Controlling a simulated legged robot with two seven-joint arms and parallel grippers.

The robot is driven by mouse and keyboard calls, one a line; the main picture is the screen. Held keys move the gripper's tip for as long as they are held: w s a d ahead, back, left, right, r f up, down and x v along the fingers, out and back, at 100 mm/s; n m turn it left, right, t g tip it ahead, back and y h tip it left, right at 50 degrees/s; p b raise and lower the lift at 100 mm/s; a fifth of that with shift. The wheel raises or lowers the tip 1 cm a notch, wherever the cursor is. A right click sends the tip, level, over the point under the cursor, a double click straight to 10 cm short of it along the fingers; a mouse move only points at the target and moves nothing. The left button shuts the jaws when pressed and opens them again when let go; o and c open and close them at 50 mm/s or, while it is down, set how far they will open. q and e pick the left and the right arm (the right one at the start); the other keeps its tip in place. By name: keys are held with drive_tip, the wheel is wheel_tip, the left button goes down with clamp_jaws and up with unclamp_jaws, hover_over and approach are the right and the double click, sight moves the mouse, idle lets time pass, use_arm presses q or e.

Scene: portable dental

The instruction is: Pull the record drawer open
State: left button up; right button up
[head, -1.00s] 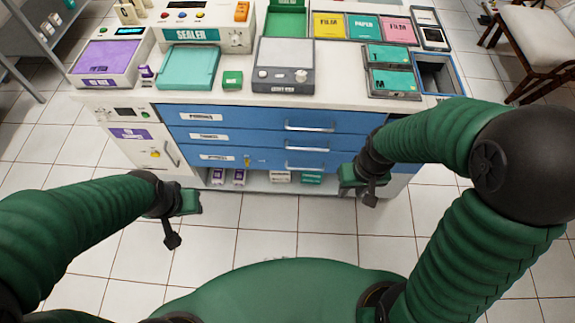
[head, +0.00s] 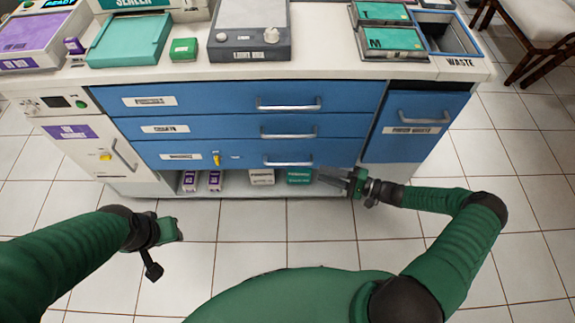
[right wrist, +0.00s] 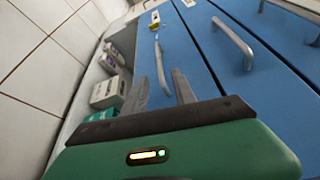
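The cabinet front has three blue drawers, all closed, with small labels I cannot read surely: top drawer (head: 215,101), middle drawer (head: 225,128) and bottom drawer (head: 245,148). The bottom drawer has a yellow key (head: 216,158) and a silver handle (head: 288,161). My right gripper (head: 328,174) is just right of and below that handle. In the right wrist view its two fingers (right wrist: 160,92) are apart, with the bottom handle (right wrist: 160,65) ahead between them, seemingly not gripped. My left gripper (head: 171,230) hangs over the floor at left, away from the drawers; its fingers are unclear.
An open shelf with small boxes (head: 261,176) is under the drawers. The countertop above holds several devices. Floor tiles in front are clear.

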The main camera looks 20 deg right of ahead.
sight(288, 164)
drive_tip(key=b+x, duration=0.2)
drive_tip(key=x, duration=1.1)
drive_tip(key=shift+w+a+f+b, duration=0.2)
drive_tip(key=shift+w+a+b, duration=0.05)
drive_tip(key=shift+a+b, duration=0.05)
clamp_jaws()
drive_tip(key=shift+s+f, duration=0.1)
idle(0.5)
